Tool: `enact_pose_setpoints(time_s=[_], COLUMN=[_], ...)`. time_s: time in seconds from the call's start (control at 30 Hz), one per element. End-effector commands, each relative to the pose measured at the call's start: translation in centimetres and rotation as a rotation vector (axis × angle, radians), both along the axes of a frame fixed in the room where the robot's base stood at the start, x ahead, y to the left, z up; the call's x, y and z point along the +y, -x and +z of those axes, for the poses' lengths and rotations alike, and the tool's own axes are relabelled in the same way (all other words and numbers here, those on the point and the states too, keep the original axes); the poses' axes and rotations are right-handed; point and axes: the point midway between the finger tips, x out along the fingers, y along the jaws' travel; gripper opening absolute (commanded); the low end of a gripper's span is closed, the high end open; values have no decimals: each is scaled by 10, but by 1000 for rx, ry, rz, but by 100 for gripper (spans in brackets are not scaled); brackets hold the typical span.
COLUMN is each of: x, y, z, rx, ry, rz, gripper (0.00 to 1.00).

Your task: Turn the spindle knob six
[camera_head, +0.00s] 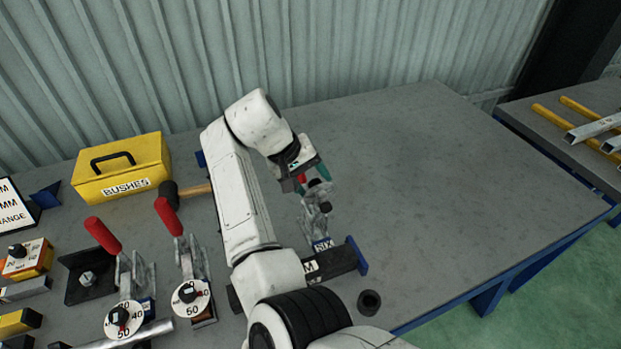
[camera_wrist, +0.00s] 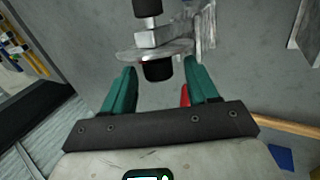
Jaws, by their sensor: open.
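A black knob (camera_wrist: 158,71) under a pale round disc (camera_wrist: 150,52) lies between the fingertips, with gaps visible on both sides. In the head view the knob (camera_head: 314,183) is small and partly covered by the fingers. The dial's markings are hidden. A red part (camera_wrist: 185,96) shows behind the right finger.
Two red-handled clamps (camera_head: 103,235) (camera_head: 168,216) with numbered dials stand at the left. A yellow BUSHES box (camera_head: 123,168) and a wooden-handled mallet (camera_head: 190,191) lie behind. A dark ring (camera_head: 369,302) sits near the front edge. The bench (camera_head: 450,180) is clear at right.

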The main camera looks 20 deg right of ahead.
Motion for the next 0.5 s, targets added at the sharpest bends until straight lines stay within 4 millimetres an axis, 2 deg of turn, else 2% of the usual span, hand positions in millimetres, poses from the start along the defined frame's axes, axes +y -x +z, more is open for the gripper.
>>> enact_pose_setpoints(time_s=[0.17, 0.5], x=[8, 37], y=[-1, -3], z=[13, 69], rx=[-4, -4], ry=[0, -1], rz=[2, 1], gripper=[59, 59])
